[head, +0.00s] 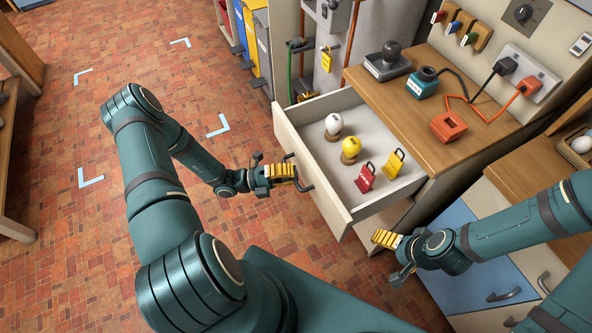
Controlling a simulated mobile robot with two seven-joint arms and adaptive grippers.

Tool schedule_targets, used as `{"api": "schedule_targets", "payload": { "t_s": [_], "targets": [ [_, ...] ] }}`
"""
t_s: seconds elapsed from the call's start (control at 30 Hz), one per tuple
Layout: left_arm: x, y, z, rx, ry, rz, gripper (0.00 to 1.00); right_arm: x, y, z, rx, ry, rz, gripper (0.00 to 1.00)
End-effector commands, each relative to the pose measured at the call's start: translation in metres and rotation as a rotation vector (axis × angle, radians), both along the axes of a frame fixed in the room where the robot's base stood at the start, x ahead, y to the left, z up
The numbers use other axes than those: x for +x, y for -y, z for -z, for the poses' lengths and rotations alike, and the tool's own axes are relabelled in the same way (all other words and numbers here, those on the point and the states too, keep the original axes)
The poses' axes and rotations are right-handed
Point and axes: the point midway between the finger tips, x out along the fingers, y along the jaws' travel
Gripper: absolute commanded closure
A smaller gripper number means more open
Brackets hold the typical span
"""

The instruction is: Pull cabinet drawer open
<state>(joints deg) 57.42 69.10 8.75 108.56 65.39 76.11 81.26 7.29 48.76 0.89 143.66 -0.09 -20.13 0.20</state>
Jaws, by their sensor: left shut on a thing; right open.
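The cabinet drawer (311,178) is pulled well out from under a wooden counter, with its inside showing. In it are a white bulb-like item (333,125), a yellow one (351,147), a red padlock-shaped tag (365,178) and a yellow tag (394,164). The dark bar handle (303,184) is on the drawer's front. My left gripper (291,172) is shut on this handle, its yellow fingers at the bar. My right gripper (379,238) is open and empty, just below the drawer's near right corner, in front of the cabinet.
The wooden counter (425,119) carries a dark stamp-like object (387,62), a teal device (422,82) and an orange block (448,125) with cables to a wall socket. Blue cabinet doors with handles are at lower right. The brick-tiled floor (235,75) at left is open.

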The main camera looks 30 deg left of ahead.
Motion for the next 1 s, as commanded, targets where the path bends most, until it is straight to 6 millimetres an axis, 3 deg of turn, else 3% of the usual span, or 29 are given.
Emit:
{"api": "schedule_targets", "payload": {
  "t_s": [0.33,0.37,0.4,0.43,0.77,1.0],
  "targets": [
    [-0.001,0.001,0.000,-0.001,0.000,0.002,1.00,0.000,0.000,0.000,0.000,0.000,0.000,0.12],
    [-0.001,0.001,0.000,-0.001,0.000,0.002,0.78,0.000,0.000,0.000,0.000,0.000,0.000,0.12],
    [-0.001,0.000,0.000,-0.001,0.000,0.002,0.64,0.000,0.000,0.000,0.000,0.000,0.000,0.12],
    [-0.001,0.000,0.000,-0.001,0.000,0.002,0.58,0.000,0.000,0.000,0.000,0.000,0.000,0.12],
    [-0.001,-0.002,0.000,0.001,-0.001,0.000,0.58,0.000,0.000,0.000,0.000,0.000,0.000,0.12],
    [-0.016,-0.027,0.006,0.003,-0.001,-0.002,0.58,0.000,0.000,0.000,0.000,0.000,0.000,0.12]
  ]
}}
